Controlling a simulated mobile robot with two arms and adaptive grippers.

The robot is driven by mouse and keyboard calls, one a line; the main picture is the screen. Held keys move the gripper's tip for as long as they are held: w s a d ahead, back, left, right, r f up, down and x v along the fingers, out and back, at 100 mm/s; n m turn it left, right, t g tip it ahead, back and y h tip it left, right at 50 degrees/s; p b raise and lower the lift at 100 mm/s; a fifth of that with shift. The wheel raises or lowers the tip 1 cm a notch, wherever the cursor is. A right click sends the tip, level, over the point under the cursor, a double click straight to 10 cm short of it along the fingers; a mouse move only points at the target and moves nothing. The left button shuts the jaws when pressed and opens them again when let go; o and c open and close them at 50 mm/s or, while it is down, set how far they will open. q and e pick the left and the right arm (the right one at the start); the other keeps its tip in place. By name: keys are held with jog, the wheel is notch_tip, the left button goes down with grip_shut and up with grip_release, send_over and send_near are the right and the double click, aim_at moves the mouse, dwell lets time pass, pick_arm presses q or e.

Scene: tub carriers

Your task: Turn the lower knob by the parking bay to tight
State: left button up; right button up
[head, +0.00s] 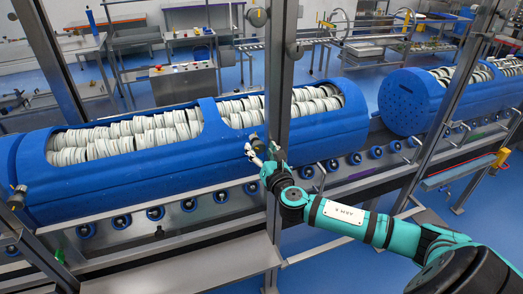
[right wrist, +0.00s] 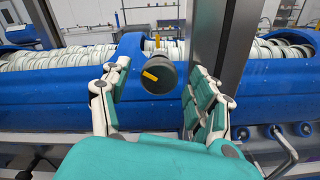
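The lower knob (right wrist: 165,80) is a dark round knob with a slanted yellow bar on its face, in the right wrist view. A small yellow mark (right wrist: 157,40) shows above it, and the bar does not point straight at it. In the head view the knob (head: 256,140) is small, beside the metal post. My right gripper (right wrist: 156,84) is open, with one finger on each side of the knob and visible gaps on both sides. In the head view my right gripper (head: 260,155) is at the knob, partly hiding it. My left gripper is not in view.
The upright post (head: 278,90) stands just right of the knob. Another knob (head: 258,17) sits high on it. Blue perforated tubs (head: 345,125) filled with white discs lie behind. A bent metal handle (right wrist: 284,145) is at lower right in the right wrist view.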

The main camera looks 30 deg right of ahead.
jog(key=c, duration=1.1)
jog(key=shift+o, duration=0.2)
jog(key=shift+f+m, duration=0.1)
jog(key=shift+m, duration=0.2)
jog(key=shift+m+b, duration=0.75)
jog(key=shift+m, duration=0.25)
jog(key=m+b, duration=0.1)
jog(key=m, duration=0.1)
jog(key=shift+m, duration=0.4)
jog(key=m, duration=0.3)
jog(key=shift+d+b, duration=0.1)
jog(key=shift+b, duration=0.3)
jog(key=shift+m, duration=1.3)
